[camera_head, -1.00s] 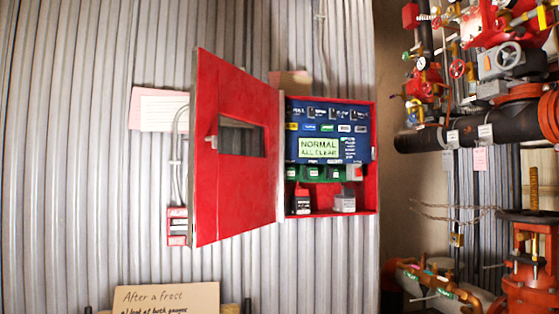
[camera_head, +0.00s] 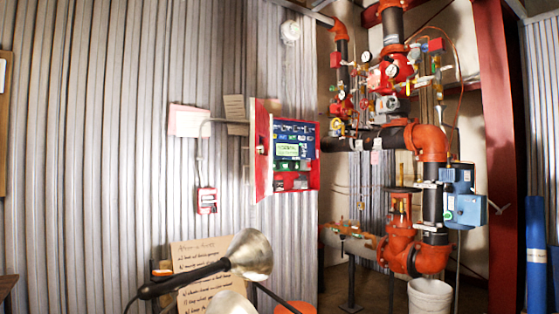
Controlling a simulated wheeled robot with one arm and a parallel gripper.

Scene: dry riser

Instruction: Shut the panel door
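The red panel door (camera_head: 263,150) stands open on the left side of the red panel box (camera_head: 317,160) on the corrugated wall. It sticks out toward me and I see it nearly edge-on. A small grey latch (camera_head: 259,150) shows on its face. Inside the box are a blue control board (camera_head: 292,129), a lit greenish display (camera_head: 287,150), green modules and two small blocks at the bottom. My gripper is not in view.
A metal lamp-like shade (camera_head: 250,254) with a black handle stands low in front of the handwritten board (camera_head: 190,298). Red pipes and valves (camera_head: 430,145) fill the right, with a white bucket (camera_head: 430,298) below. A red alarm box (camera_head: 206,200) hangs left of the door.

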